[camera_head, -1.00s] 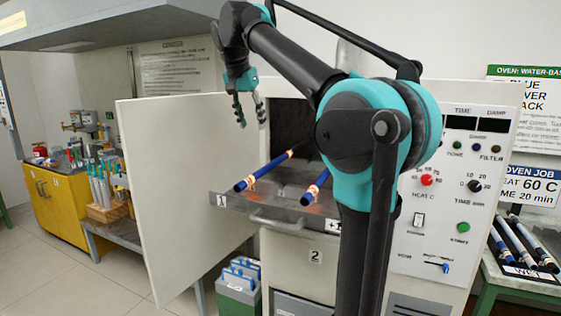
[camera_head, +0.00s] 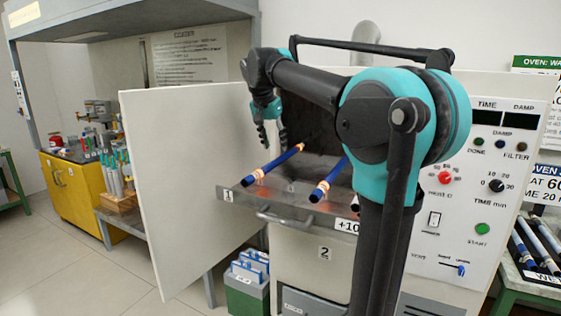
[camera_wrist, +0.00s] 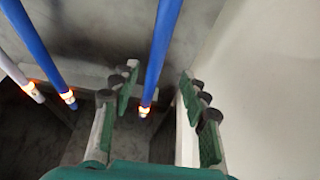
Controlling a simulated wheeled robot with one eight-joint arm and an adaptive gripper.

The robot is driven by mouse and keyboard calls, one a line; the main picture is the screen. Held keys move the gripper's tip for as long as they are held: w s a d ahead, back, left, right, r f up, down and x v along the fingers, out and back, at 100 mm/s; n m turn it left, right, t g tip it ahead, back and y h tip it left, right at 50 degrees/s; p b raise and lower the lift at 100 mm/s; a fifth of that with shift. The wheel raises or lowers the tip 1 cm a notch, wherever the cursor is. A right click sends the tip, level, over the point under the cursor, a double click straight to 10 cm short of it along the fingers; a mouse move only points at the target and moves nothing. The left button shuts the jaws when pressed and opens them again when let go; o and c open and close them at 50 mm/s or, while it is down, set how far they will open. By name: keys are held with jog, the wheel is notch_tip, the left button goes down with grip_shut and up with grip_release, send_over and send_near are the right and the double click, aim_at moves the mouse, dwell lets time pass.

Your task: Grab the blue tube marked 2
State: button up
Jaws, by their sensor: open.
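Two blue tubes, a left one (camera_head: 272,165) and a middle one (camera_head: 330,178), lie on the oven's metal tray, each with an orange-and-white banded near end. My arm hides part of the tray's right side. I cannot read a number on either tube. My gripper (camera_head: 272,142) is open and empty, pointing down above the left tube's far part. Another blue tube (camera_wrist: 38,50) and a whitish tube (camera_wrist: 17,72) lie left of the fingers.
The tray (camera_head: 236,197) has a "1" label on its left front and a handle. The open oven door (camera_head: 195,185) stands close to the left of my gripper. The control panel (camera_head: 480,190) is to the right. More tubes lie on a rack (camera_head: 540,245) at far right.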

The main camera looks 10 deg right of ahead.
aim_at(281, 159)
jog(key=shift+s+x, duration=0.1)
jog(key=shift+x, duration=1.3)
jog(key=shift+s+x, duration=0.15)
jog(key=shift+x, duration=1.2)
jog(key=shift+d, duration=0.15)
grip_shut()
